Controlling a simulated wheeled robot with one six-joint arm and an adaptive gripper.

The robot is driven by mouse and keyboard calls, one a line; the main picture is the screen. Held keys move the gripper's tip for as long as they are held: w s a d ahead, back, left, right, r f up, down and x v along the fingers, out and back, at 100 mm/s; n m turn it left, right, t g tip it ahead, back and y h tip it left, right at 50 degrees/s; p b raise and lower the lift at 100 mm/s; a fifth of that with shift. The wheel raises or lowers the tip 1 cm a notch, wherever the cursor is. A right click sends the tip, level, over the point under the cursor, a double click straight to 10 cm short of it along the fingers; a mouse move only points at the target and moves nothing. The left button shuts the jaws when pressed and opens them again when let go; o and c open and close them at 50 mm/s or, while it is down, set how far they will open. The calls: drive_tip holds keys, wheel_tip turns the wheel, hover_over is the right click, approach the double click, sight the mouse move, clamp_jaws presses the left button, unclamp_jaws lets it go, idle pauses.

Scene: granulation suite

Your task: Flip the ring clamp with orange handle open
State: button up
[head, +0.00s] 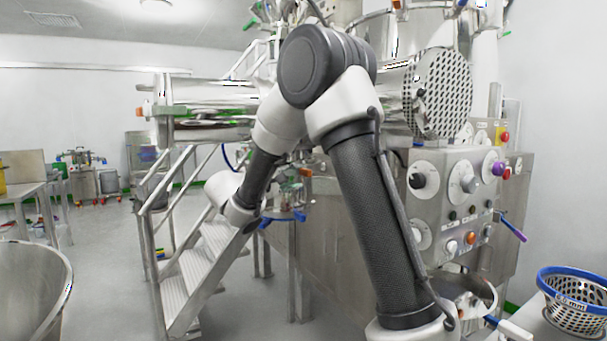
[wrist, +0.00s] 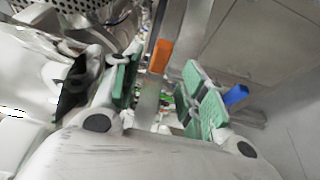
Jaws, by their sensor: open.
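The orange handle (wrist: 161,56) of the ring clamp shows in the wrist view, upright in the picture between my gripper's two fingers. A metal band (wrist: 149,104) runs below it, probably part of the clamp. My gripper (wrist: 161,72) is open, with green pads either side of the handle; I see no clear contact. In the head view a small orange handle (head: 305,172) shows between my arm links, beside the vessel outlet. My arm hides much of the clamp there, and my gripper is hard to make out.
A blue handle (wrist: 235,94) is just right of my right finger in the wrist view. In the head view, metal stairs (head: 200,265) stand left of my arm and a control panel (head: 455,200) stands right. A blue-rimmed basket (head: 575,305) is at the lower right.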

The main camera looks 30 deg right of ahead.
sight(303, 173)
drive_tip(key=x, duration=0.7)
drive_tip(key=shift+d, duration=0.15)
clamp_jaws()
